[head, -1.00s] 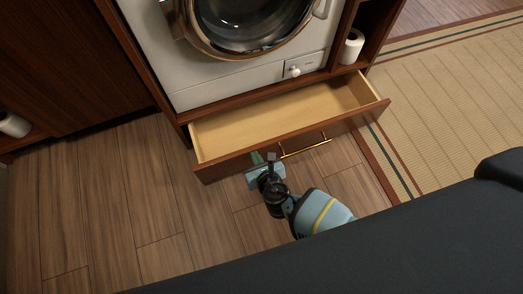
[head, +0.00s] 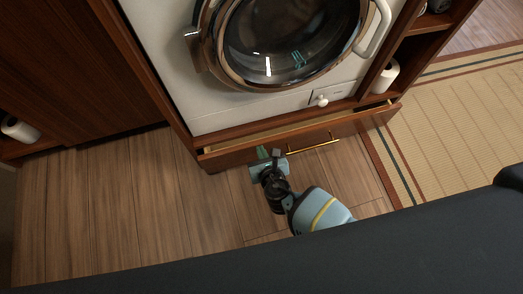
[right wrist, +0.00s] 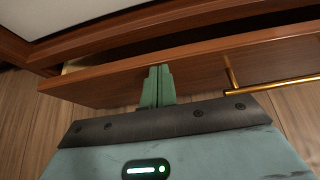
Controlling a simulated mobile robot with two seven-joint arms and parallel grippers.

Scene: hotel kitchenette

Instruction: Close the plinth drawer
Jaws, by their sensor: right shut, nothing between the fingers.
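The plinth drawer (head: 235,158) is below the washing machine and stands open by a narrow gap, with a strip of its pale inside showing. It also shows in the right wrist view (right wrist: 105,88), where its front stands out from the cabinet frame. A brass bar handle (head: 313,146) is on its front. My right gripper (head: 267,155) is at the drawer front, left of the handle. In the right wrist view its green fingers (right wrist: 158,85) are together, empty, with their tips at the front panel. My left gripper is not in view.
The washing machine (head: 170,70) with a round glass door stands above the drawer. A white roll (head: 386,76) sits in the open shelf at right, and another roll (head: 20,129) is at far left. Wooden floor (head: 110,200) is clear in front; a woven mat (head: 460,120) lies at right.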

